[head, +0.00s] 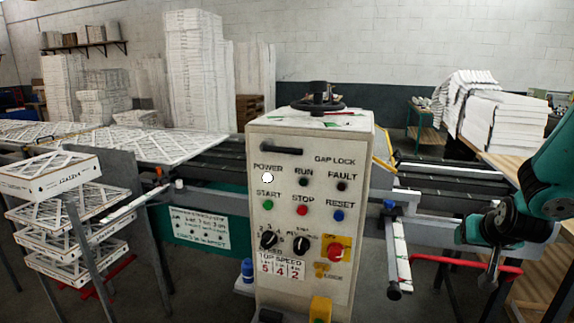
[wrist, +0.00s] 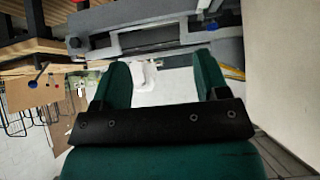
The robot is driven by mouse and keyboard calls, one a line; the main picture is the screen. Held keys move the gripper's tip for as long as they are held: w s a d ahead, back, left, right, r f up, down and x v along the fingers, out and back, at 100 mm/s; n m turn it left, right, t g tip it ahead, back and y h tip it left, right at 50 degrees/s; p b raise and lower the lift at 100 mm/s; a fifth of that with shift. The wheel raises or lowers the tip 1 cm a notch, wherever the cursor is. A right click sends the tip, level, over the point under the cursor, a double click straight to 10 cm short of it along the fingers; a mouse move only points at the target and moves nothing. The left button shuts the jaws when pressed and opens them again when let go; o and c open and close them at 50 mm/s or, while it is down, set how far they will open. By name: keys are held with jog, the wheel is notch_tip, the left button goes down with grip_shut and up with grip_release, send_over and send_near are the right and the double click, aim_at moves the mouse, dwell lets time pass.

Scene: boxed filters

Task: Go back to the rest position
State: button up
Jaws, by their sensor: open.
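My gripper (wrist: 163,78) shows in the wrist view as two green fingers standing apart, with a black bar across their base. Nothing is held between them. Past the fingers are a pale surface and a grey machine part. In the head view my green and black arm reaches in from the right edge, beside the machine and right of the control box (head: 283,135). The arm hangs clear of the control box; the fingers are hard to make out there.
The control box carries a lit white POWER lamp (head: 267,177), buttons, knobs and a handwheel (head: 317,97) on top. Boxed filters (head: 50,178) are stacked at the left. A red bar (head: 455,262) runs near my arm. White stacks (head: 500,122) stand at the back right.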

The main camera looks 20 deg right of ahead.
jog(key=s+a+r+n+g+y, duration=0.1)
jog(key=a+r+n+y, duration=0.25)
jog(key=a, duration=0.95)
jog(key=s+a+r+n+g+y, duration=0.1)
jog(key=a+r+n+y, duration=0.2)
jog(key=a, duration=1)
jog(key=s+a+r+n+g+y, duration=0.2)
jog(key=s+a+n+g, duration=0.3)
jog(key=s+a, duration=0.8)
jog(key=s+n, duration=0.2)
jog(key=s, duration=0.1)
jog(key=shift+r+g+b, duration=0.3)
jog(key=shift+r+b, duration=0.05)
jog(key=shift+a+y, duration=0.1)
jog(key=shift+y, duration=0.15)
